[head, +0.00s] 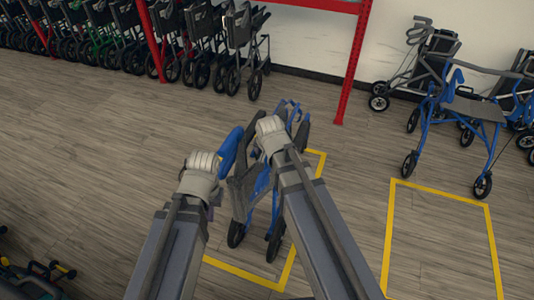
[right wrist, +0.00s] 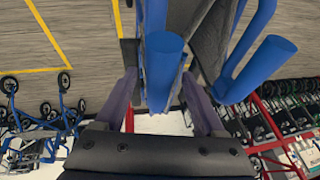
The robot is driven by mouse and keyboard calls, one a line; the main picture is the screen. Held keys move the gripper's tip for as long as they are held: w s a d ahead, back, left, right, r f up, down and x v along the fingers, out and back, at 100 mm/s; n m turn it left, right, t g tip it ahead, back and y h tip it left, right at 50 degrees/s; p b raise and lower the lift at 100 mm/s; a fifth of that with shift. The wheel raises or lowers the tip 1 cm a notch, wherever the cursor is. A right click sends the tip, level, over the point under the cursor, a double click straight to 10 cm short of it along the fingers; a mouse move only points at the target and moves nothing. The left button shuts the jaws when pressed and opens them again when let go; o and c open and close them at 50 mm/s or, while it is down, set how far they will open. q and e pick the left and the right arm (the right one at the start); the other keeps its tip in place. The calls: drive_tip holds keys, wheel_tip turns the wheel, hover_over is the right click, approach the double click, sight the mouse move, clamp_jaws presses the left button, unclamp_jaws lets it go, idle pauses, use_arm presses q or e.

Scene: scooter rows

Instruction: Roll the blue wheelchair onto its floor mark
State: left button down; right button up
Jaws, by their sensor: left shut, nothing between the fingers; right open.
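The blue wheelchair (head: 262,200) looks folded and stands upright between my arms in the head view. Its two visible near wheels rest inside a yellow floor outline (head: 240,273), partly hidden by the chair and my right arm. My left gripper (head: 225,150) is shut and empty beside the chair's blue left handle. My right gripper (head: 279,115) is at the other handle. In the right wrist view its purple fingers (right wrist: 160,100) are open, with a blue tube (right wrist: 163,62) of the chair between them.
A second yellow outline (head: 440,195) on the right is empty, with a blue walker (head: 462,106) just behind it. Folded wheelchairs (head: 240,40) stand at the back under a red rack (head: 353,65).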

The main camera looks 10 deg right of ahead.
drive_tip(key=p+v, duration=0.6)
drive_tip(key=v, duration=0.1)
drive_tip(key=shift+r+p, duration=0.3)
drive_tip(key=shift+p, duration=0.05)
